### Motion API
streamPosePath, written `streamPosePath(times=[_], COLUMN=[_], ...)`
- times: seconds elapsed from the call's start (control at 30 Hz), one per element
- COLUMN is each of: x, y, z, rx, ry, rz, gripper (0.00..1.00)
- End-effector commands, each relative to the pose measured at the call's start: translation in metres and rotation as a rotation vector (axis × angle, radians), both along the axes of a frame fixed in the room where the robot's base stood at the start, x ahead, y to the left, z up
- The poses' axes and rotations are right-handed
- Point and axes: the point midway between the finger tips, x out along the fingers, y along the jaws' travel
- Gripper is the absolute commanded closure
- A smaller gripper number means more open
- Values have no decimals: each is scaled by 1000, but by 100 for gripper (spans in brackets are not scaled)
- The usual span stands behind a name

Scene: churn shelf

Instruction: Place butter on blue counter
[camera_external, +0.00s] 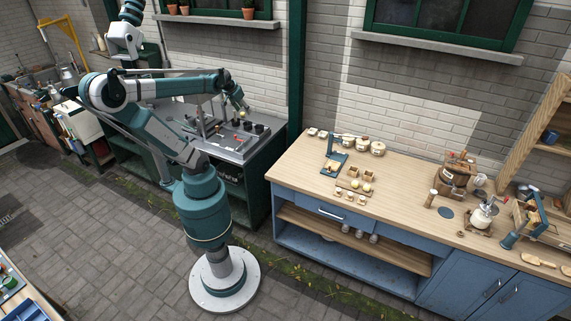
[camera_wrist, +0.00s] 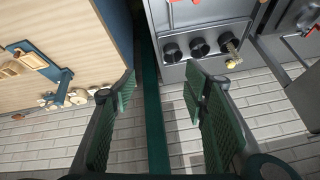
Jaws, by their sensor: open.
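My gripper (camera_external: 243,106) is over the grey metal worktop in the external view, away from the blue counter (camera_external: 345,219). In the wrist view my gripper (camera_wrist: 160,84) is open, with its green-padded fingers wide apart and nothing between them. The blue counter has a pale wooden top, which shows at the left of the wrist view. A small yellow piece (camera_external: 366,187) lies among small wooden blocks on the counter; I cannot tell whether it is butter. Another small yellowish item (camera_wrist: 231,61) is beside the black round pots in the wrist view; it is too small to identify.
The grey worktop (camera_external: 232,147) carries several black pots. A dark green post (camera_external: 296,65) rises between worktop and counter. The counter holds a blue stand (camera_external: 334,158), a wooden churn (camera_external: 455,178) and a white jar (camera_external: 483,217). Its middle has bare room (camera_external: 405,185).

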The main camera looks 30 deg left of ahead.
Motion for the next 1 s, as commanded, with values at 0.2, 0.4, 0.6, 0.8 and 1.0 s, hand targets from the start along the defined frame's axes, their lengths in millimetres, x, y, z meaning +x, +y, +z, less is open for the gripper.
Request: streamPosePath(times=[0.2, 0.4, 0.6, 0.8, 1.0], x=[35, 67, 100, 133, 166], y=[13, 27, 42, 58, 75], z=[13, 21, 25, 26, 24], rx=[59, 111, 160, 203, 243], ry=[38, 74, 111, 146, 183], rz=[-82, -163, -245, -328, -414], gripper=[55, 55, 55, 55, 55])
